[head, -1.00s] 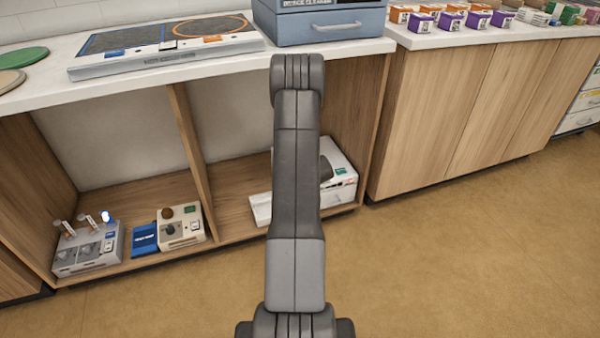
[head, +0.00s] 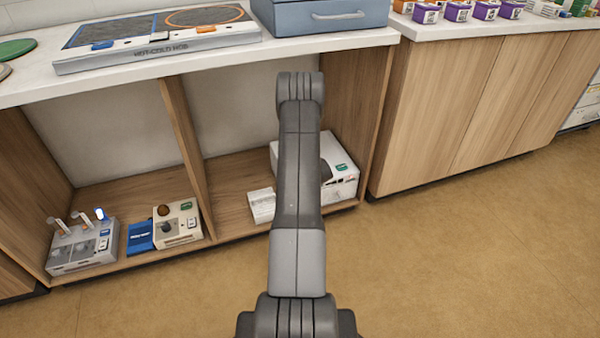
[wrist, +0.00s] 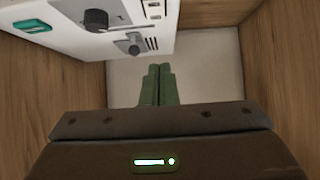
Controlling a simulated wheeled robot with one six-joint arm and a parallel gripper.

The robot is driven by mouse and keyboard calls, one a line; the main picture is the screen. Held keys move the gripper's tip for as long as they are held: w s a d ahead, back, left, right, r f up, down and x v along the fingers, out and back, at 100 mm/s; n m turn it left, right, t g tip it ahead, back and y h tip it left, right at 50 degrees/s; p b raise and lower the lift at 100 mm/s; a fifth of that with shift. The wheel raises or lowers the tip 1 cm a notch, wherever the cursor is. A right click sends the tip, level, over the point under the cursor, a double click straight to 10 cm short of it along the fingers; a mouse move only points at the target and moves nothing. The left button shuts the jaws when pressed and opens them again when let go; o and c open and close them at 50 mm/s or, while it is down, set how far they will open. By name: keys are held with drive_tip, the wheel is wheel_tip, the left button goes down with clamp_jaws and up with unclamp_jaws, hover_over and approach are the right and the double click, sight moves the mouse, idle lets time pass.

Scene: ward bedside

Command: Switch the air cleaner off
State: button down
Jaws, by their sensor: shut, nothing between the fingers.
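A white appliance (head: 341,178) with a green label stands in the right-hand open compartment, partly hidden by my arm in the head view. In the wrist view a white appliance face (wrist: 105,22) shows a black knob, a smaller grey control, small pale switches and a green label. No label is readable as the air cleaner, so I cannot be sure which appliance it is. My gripper (wrist: 158,72) is shut and empty, below and right of the smaller control, apart from it in the picture. My arm hides the gripper in the head view.
A device with tubes and a blue light (head: 84,246), a blue box (head: 140,237) and a beige knobbed box (head: 178,225) stand in the left compartment. A wooden divider (head: 187,150) separates the compartments. A small white box (head: 261,205) sits left of my arm. Floor on the right is clear.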

drive_tip(key=b+x, duration=0.1)
drive_tip(key=x, duration=0.6)
drive_tip(key=shift+w+f+b, duration=0.1)
drive_tip(key=shift+f+b, duration=0.15)
drive_tip(key=shift+b, duration=0.15)
drive_tip(key=f, duration=0.1)
drive_tip(key=f+b, duration=0.1)
drive_tip(key=shift+w+a+f, duration=0.15)
drive_tip(key=shift+w+f, duration=0.1)
drive_tip(key=shift+w, duration=0.1)
drive_tip(key=shift+w+f, duration=0.1)
drive_tip(key=shift+f, duration=0.65)
drive_tip(key=shift+f+b, duration=0.1)
drive_tip(key=shift+b, duration=0.25)
drive_tip(key=shift+w+f+b, duration=0.1)
drive_tip(key=shift+f+b, duration=0.1)
drive_tip(key=shift+b, duration=0.1)
drive_tip(key=shift+r, duration=0.1)
